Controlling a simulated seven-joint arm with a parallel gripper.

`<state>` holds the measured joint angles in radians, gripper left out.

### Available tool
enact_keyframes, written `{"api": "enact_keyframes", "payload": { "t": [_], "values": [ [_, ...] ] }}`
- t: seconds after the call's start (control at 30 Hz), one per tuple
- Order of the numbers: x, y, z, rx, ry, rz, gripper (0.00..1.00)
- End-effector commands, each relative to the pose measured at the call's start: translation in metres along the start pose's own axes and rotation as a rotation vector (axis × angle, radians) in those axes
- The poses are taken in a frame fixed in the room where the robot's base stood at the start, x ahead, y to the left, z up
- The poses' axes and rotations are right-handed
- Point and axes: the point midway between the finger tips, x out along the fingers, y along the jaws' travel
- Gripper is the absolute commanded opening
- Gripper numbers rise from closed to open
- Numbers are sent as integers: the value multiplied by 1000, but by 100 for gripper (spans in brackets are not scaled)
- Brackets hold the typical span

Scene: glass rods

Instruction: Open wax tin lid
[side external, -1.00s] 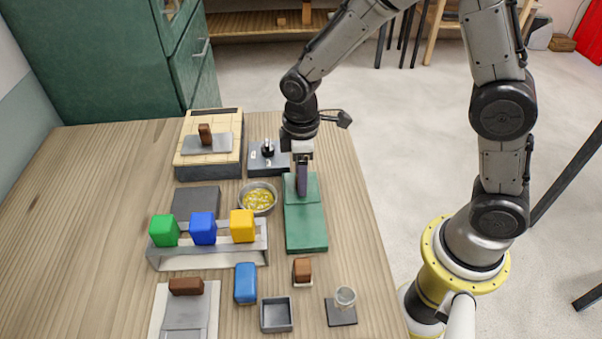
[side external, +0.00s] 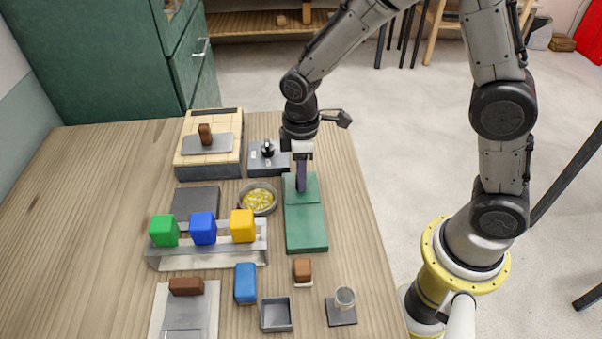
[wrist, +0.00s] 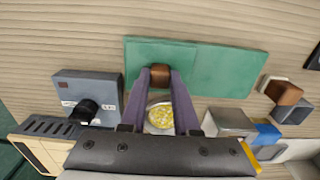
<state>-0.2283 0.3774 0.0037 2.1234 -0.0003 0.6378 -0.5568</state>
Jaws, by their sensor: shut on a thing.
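A long green tin (side external: 307,230) lies at the right side of the table. It is in two parts with a seam across it, and it also shows in the wrist view (wrist: 228,72). A brown block-shaped knob (wrist: 160,71) stands on one part, which looks like the lid (wrist: 143,54). My gripper (side external: 301,187) points straight down over the far part of the tin. Its two purple fingers (wrist: 160,76) are shut on the brown knob, one on each side. In the side view the fingers hide the knob. The lid appears to rest flat, level with the other part.
A bowl of yellow pellets (side external: 258,199) is close left of the tin. A grey switch box (side external: 268,160) stands behind it. A rack (side external: 207,254) holds green, blue and yellow blocks.

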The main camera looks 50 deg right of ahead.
Motion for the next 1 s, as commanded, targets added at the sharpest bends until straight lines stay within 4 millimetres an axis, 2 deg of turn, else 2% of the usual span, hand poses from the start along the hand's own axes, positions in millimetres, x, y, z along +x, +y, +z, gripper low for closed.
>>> {"api": "enact_keyframes", "payload": {
  "t": [0.77, 0.87, 1.0],
  "values": [
    [-1, 0, -1, 0, 3, 2, 0],
    [-2, -10, -1, -4, 4, 2, 0],
    [-2, -39, -2, -8, 4, 2, 0]
  ]
}}
